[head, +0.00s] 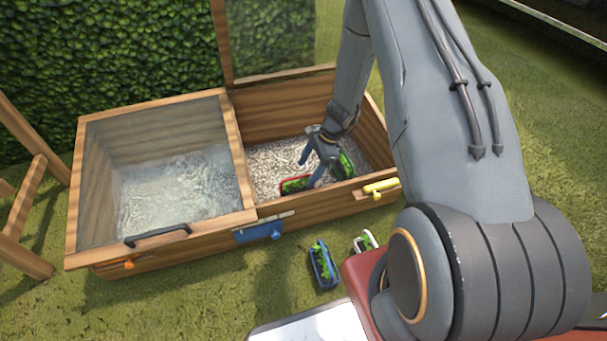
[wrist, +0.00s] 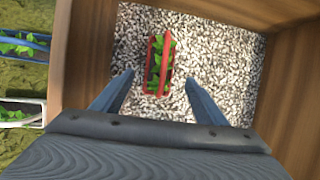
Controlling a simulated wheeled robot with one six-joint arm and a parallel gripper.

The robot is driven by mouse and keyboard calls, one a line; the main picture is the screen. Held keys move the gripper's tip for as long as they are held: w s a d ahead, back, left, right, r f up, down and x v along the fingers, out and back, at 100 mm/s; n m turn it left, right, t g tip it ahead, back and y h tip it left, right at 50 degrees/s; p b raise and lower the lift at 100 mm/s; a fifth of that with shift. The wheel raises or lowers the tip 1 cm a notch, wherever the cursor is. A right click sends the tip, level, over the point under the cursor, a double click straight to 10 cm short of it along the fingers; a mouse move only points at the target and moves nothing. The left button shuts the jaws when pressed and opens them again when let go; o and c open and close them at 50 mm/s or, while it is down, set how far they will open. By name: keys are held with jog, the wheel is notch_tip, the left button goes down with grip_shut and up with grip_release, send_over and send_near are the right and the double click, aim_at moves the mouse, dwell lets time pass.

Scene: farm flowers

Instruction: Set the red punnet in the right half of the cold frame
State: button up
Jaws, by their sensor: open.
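The red punnet (head: 294,186) with green leaves stands on the pale gravel in the right half of the cold frame (head: 352,194), near its front wall. In the wrist view the red punnet (wrist: 150,75) lies between and slightly beyond my fingertips, with gravel showing on both sides. My gripper (head: 311,172) is inside the right half, reaching down; its fingers (wrist: 159,78) are spread and not closed on the punnet.
The right lid (head: 272,37) stands raised; the left glass lid (head: 170,150) is shut. Another leafy thing (head: 346,161) shows beside my gripper, partly hidden. A blue punnet (head: 321,268) and a white punnet (head: 359,246) are outside in front. A yellow handle (head: 381,187) is on the front wall.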

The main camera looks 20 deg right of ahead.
jog(key=shift+d+r, duration=0.1)
jog(key=shift+r, duration=0.15)
jog(key=shift+a+r, duration=0.25)
jog(key=s+a+r+n+g, duration=0.15)
jog(key=a+r+n, duration=0.25)
jog(key=a+r, duration=0.5)
jog(key=s+a+r+n+t, duration=0.1)
jog(key=s+a+r+n, duration=0.3)
jog(key=a+r, duration=0.55)
jog(key=s+a+r+n+g+h, duration=0.1)
jog(key=s+a+r+n, duration=0.25)
jog(key=s+r, duration=0.2)
jog(key=s+a+r+n, duration=0.3)
jog(key=s+r+n, duration=0.15)
jog(key=r, duration=0.25)
jog(key=s+r+n+h, duration=0.1)
jog(key=s+r+n, duration=0.3)
jog(key=s, duration=0.6)
jog(key=s+r+n+h, duration=0.1)
jog(key=s+r+n, duration=0.4)
jog(key=s, duration=0.5)
jog(key=shift+s+t, duration=0.2)
jog(key=shift+t, duration=0.15)
jog(key=shift+r, duration=0.1)
